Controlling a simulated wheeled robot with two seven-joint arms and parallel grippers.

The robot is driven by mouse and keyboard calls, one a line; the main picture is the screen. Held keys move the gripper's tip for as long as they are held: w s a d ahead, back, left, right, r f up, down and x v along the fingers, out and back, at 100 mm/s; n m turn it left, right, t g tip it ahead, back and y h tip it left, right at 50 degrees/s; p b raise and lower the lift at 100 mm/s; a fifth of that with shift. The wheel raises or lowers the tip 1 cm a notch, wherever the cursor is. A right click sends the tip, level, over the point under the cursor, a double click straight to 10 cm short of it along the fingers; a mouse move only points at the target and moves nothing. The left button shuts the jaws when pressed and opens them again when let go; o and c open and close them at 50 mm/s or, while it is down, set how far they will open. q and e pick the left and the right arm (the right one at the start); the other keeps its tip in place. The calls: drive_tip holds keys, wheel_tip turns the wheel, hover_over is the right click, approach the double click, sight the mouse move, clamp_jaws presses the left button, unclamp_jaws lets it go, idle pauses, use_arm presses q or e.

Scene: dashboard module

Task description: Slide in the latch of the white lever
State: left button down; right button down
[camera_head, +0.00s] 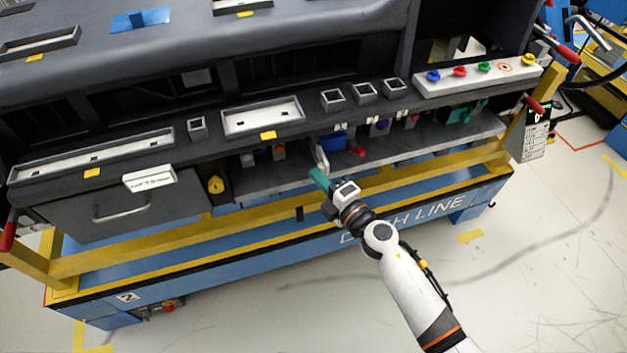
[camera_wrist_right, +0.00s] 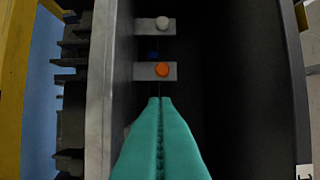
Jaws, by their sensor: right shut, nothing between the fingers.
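The lever with the white round knob (camera_wrist_right: 162,23) shows at the top of the right wrist view, on a grey plate. In the head view it is a small pale spot (camera_head: 247,159) on the shelf under the dashboard. My right gripper (camera_head: 315,173) has teal fingers and is at the shelf's front, to the right of that lever. In the wrist view its fingers (camera_wrist_right: 160,98) are pressed together, empty, pointing toward the levers. The latch itself is too small to make out. My left gripper is not in view.
A lever with an orange knob (camera_wrist_right: 162,70) stands between my fingertips and the white knob. A dark wall (camera_wrist_right: 275,100) runs along the right in the wrist view. A yellow rail (camera_head: 270,210) crosses below the shelf. A pale upright part (camera_head: 322,157) is close beside my gripper.

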drive_tip(key=shift+d, duration=0.1)
idle(0.3)
drive_tip(key=shift+d+n+g+y, duration=0.2)
drive_tip(key=shift+n+g+y, duration=0.2)
drive_tip(key=shift+y, duration=0.1)
